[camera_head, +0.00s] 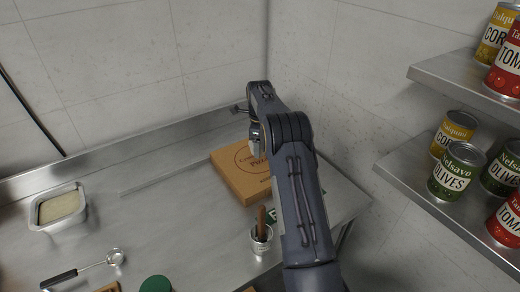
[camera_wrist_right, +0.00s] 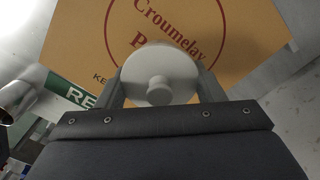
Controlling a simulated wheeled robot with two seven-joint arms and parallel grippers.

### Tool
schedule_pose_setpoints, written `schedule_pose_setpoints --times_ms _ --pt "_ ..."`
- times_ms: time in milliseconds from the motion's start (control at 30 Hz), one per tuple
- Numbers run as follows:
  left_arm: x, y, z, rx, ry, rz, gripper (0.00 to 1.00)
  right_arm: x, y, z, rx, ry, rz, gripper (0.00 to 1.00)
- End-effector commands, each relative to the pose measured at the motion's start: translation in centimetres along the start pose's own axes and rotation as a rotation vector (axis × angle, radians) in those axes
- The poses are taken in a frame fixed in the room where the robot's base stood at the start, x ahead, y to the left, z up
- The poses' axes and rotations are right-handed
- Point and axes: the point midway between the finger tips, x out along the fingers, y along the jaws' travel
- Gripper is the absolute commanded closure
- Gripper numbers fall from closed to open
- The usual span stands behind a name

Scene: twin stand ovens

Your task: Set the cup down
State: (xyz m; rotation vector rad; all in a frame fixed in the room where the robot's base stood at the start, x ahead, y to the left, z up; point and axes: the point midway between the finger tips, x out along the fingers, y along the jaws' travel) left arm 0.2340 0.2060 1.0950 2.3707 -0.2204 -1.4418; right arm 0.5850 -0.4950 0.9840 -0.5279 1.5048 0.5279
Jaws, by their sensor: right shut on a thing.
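My right gripper (camera_wrist_right: 160,88) is shut on a pale round thing with a small knob (camera_wrist_right: 158,68), seen end-on between the two fingers in the right wrist view. I take it to be the cup, though its full shape is hidden. In the head view my right arm reaches over a brown pizza box (camera_head: 238,180) in the back corner of the steel counter (camera_head: 195,225), and it mostly hides the gripper and the held thing. The box (camera_wrist_right: 85,40) fills the background behind the held thing in the wrist view. I cannot tell whether the two touch. My left gripper is out of view.
A small container with a brown-handled tool (camera_head: 262,238) stands in front of the box. A tray (camera_head: 58,208), a ladle (camera_head: 90,267) and a green round thing (camera_head: 155,284) are at left. Shelves with cans (camera_head: 450,175) are on the right. The counter's middle is clear.

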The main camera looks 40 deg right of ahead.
Motion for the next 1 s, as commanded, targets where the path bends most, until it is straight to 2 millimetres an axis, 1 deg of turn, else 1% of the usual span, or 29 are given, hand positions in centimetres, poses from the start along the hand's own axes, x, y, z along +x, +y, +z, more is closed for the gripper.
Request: schedule_pose_setpoints --times_ms 67,200,267,633,667,800,1000 --pt "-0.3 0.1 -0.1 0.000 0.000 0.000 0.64 0.6 -0.5 -0.1 0.002 0.001 0.001 0.60" --pt "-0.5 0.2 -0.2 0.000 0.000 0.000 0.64 2.7 -0.3 -0.1 0.001 0.002 0.004 0.60" --pt "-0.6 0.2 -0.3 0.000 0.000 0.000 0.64 3.3 -0.3 -0.1 0.001 0.001 0.002 0.60" --pt "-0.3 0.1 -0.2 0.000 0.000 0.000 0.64 3.9 -0.3 -0.1 0.000 0.000 0.000 0.60" --pt "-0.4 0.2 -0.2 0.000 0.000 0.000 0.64 3.8 -0.3 -0.1 0.000 0.000 0.000 0.36" --pt "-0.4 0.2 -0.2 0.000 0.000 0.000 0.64 3.8 -0.3 -0.1 0.000 0.000 0.000 0.17" --pt "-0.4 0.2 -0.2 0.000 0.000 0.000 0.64 3.8 -0.3 -0.1 0.000 0.000 0.000 0.17"
